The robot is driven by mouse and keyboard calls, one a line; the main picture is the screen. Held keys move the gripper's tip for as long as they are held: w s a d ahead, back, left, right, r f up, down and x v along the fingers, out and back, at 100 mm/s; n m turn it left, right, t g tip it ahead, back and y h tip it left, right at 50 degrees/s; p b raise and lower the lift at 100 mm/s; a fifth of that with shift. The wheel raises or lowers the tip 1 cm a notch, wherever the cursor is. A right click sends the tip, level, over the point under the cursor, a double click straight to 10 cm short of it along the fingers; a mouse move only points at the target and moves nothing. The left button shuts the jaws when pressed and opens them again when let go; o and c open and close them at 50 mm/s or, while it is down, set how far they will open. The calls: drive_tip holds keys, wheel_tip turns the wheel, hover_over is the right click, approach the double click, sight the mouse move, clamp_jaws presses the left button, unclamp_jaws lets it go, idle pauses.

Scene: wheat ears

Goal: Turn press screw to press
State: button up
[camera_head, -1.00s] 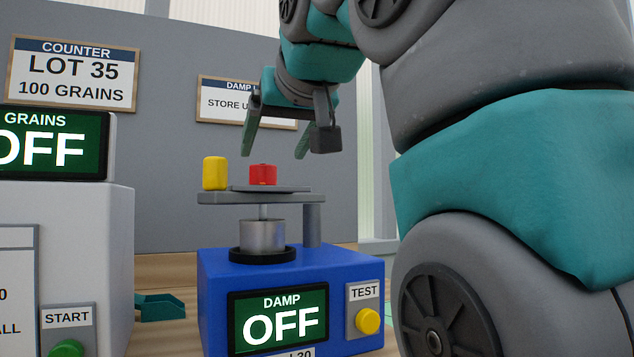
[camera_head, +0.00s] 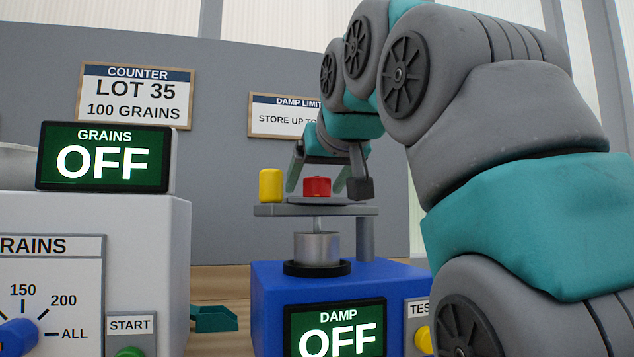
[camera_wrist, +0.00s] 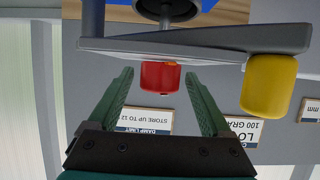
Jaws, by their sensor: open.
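The blue damp tester (camera_head: 300,285) stands on the bench with its screen reading DAMP OFF. On its post is a grey press bar (camera_head: 315,210) with a red knob (camera_head: 317,187) in the middle and a yellow knob (camera_head: 270,186) at the left end. A metal cup (camera_head: 317,248) sits below on a black ring. My gripper (camera_head: 328,180) is open, its fingers pointing down around the level of the red knob. In the wrist view the red knob (camera_wrist: 160,76) lies between and just beyond the green fingertips (camera_wrist: 160,80), with no contact visible. The yellow knob (camera_wrist: 269,86) is off to the right.
The white grain counter (camera_head: 150,230) with its GRAINS OFF screen (camera_head: 105,157) stands at the left. A green tray (camera_head: 213,318) lies between the machines. The test button (camera_head: 423,338) is partly hidden by my arm. Signs hang on the grey wall behind.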

clamp_jaws()
drive_tip(key=m+h+p, duration=0.2)
drive_tip(key=h, duration=0.1)
drive_tip(key=shift+r+m+p, duration=0.25)
drive_tip(key=shift+m+p, duration=0.05)
drive_tip(key=shift+p, duration=0.05)
drive_tip(key=shift+f+m+h+p, duration=0.25)
drive_tip(key=shift+m+h+p, duration=0.5)
drive_tip(key=shift+m+h, duration=0.45)
unclamp_jaws()
